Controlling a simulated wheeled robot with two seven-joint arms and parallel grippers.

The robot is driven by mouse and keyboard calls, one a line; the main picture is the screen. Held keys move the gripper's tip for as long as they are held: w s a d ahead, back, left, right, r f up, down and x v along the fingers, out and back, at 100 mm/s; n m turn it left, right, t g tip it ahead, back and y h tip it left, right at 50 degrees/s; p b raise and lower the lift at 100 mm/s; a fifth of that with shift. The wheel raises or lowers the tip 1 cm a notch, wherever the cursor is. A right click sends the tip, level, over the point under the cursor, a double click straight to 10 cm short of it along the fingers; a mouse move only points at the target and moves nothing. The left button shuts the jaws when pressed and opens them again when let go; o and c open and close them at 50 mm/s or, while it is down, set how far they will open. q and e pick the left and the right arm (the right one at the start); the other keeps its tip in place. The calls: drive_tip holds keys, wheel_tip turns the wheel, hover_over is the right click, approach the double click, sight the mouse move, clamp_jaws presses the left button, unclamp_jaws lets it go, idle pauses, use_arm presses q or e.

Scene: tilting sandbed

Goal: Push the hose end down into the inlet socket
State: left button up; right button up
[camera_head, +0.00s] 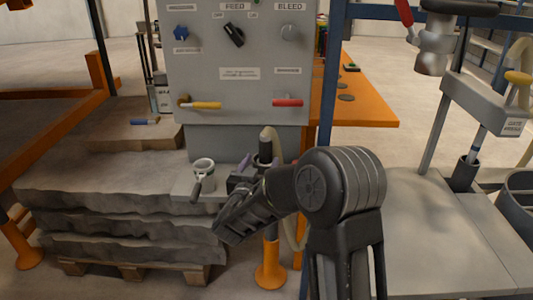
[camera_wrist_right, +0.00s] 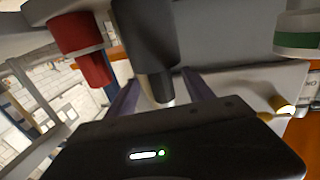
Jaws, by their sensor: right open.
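The cream hose (camera_head: 268,133) curves over at the front of the panel, and its black end (camera_head: 265,150) points down. In the right wrist view a black cylinder with a narrower lower tip (camera_wrist_right: 148,35), apparently the hose end, stands between my purple fingers. My right gripper (camera_head: 258,166) is open around or close beside it; I cannot tell whether the fingers touch it. It also shows in the right wrist view (camera_wrist_right: 162,92). The inlet socket is not clearly visible; my gripper and forearm cover the area below the hose end. My left gripper is not in view.
The control panel (camera_head: 238,90) has yellow (camera_head: 206,105) and red (camera_head: 288,102) handles. Stacked stone slabs (camera_head: 110,205) lie left, and a grey bench (camera_head: 430,240) stands right.

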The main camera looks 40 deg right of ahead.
sight(268, 148)
drive_tip(key=shift+x, duration=1.3)
drive_tip(key=shift+p+x, duration=0.4)
drive_tip(key=shift+x, duration=2.2)
drive_tip(key=shift+r, duration=0.15)
drive_tip(key=shift+c, duration=0.5)
clamp_jaws()
